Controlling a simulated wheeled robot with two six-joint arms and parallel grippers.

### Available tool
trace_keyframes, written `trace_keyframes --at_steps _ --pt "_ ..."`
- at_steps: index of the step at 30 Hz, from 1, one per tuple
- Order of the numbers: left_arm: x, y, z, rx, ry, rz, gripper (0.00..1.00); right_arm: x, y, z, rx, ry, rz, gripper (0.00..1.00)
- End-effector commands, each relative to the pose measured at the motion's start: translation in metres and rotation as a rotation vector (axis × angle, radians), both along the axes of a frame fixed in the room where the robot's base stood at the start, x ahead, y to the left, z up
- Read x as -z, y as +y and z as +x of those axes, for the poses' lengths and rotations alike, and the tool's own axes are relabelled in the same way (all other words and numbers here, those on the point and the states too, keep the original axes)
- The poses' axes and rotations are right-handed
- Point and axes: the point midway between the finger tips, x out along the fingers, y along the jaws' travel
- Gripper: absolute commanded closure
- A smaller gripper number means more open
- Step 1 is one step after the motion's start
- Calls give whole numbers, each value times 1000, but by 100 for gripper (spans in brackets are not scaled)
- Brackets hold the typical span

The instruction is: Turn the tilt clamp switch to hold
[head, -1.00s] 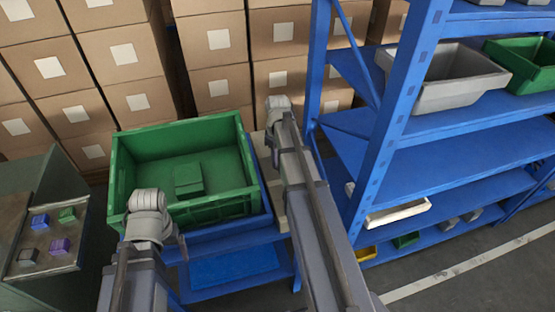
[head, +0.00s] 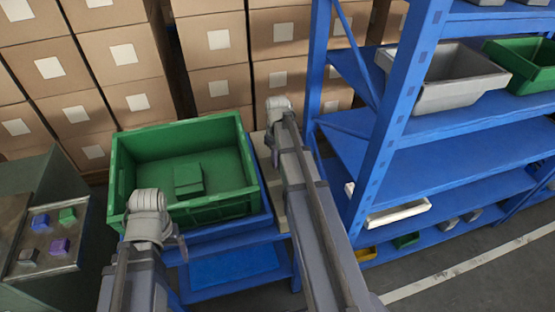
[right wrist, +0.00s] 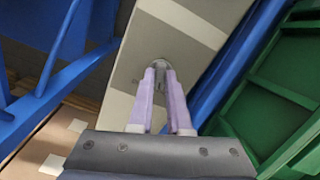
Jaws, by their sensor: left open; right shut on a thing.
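The tilt clamp switch (right wrist: 159,62) appears in the right wrist view as a small round grey part on a beige and grey panel (right wrist: 185,50). My right gripper (right wrist: 161,69) is shut on it with two pale purple fingers, one at each side. The fingers hide most of the switch, and I cannot read its setting or any label.
A green crate (head: 232,207) holding a green block (head: 188,180) sits on a blue stand (head: 240,267). A blue shelf rack (head: 400,110) with bins stands at right. Stacked cartons (head: 215,60) are behind. A metal tray (head: 50,268) with several small coloured blocks is at left.

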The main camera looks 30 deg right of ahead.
Motion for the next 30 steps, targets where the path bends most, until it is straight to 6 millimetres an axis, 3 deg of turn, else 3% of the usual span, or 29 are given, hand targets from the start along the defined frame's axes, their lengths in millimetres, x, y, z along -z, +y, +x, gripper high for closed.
trace_keyframes --at_steps 18,30 --pt "0 0 0 0 0 0 12 0 0 0 565 0 0 100" --pt "0 0 0 0 0 0 12 0 0 0 819 0 0 100"
